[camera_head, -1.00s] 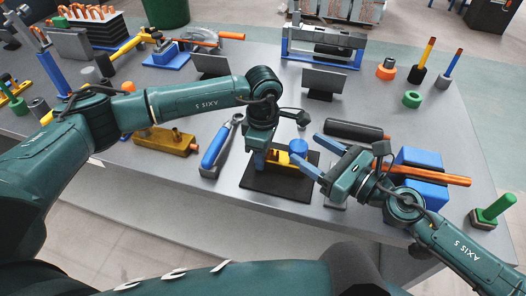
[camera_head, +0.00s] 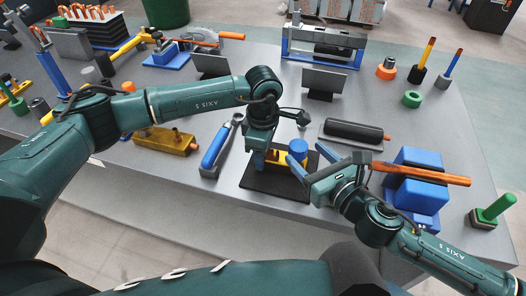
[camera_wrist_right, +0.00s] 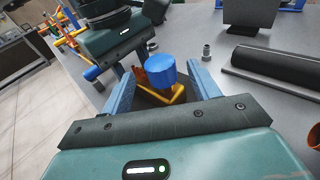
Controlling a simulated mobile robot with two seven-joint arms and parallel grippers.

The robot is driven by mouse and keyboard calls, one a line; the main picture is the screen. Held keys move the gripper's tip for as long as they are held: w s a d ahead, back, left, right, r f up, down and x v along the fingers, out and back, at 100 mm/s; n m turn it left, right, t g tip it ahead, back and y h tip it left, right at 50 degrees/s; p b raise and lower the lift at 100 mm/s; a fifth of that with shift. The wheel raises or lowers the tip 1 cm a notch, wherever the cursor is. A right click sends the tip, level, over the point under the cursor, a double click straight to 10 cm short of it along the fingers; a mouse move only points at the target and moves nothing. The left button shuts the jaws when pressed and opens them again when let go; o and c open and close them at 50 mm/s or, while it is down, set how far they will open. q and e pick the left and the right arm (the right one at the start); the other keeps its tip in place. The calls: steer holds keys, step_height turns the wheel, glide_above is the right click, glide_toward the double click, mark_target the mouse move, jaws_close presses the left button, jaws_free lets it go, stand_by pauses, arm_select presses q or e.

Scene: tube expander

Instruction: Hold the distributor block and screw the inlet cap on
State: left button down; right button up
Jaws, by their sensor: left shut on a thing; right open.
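The distributor block (camera_head: 278,158) is yellow and sits over a black mat (camera_head: 275,188). My left gripper (camera_head: 262,160) is shut on its left side. The inlet cap (camera_head: 298,147) is a blue cylinder at the right end of the block, upright as far as I can tell; whether its thread is engaged is hidden. My right gripper (camera_head: 312,164) is open beside the cap, on its near right side. In the right wrist view the cap (camera_wrist_right: 161,72) shows between the two blue fingers, ahead of the palm, with yellow block (camera_wrist_right: 176,95) below it.
A blue-handled tool (camera_head: 214,150) lies left of the mat. A black cylinder (camera_head: 352,130) in a grey tray lies behind my right gripper. Blue blocks (camera_head: 418,160) with a copper tube (camera_head: 425,174) stand to the right. A brass block (camera_head: 165,140) lies further left.

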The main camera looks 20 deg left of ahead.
mark_target(291, 145)
steer(key=shift+x, duration=3.05)
steer(key=shift+r, duration=0.1)
steer(key=shift+w+d+n+g+y, duration=0.1)
steer(key=shift+n+g+y, duration=0.5)
steer(key=shift+n, duration=0.1)
steer(key=n+g+y, duration=0.2)
steer(key=g, duration=0.1)
steer(key=n+g, duration=0.2)
steer(key=shift+s+a+y, duration=0.25)
steer(key=shift+s+y, duration=0.05)
steer(key=shift+y, duration=0.1)
steer(key=shift+s+a+n+g+y, duration=0.15)
steer(key=shift+n+g, duration=0.25)
steer(key=shift+g, duration=0.2)
steer(key=shift+s+d+n+g+y, duration=0.15)
steer(key=shift+n+g, duration=0.25)
steer(key=shift+g, duration=0.2)
steer(key=shift+a, duration=0.1)
steer(key=shift+c, duration=0.4)
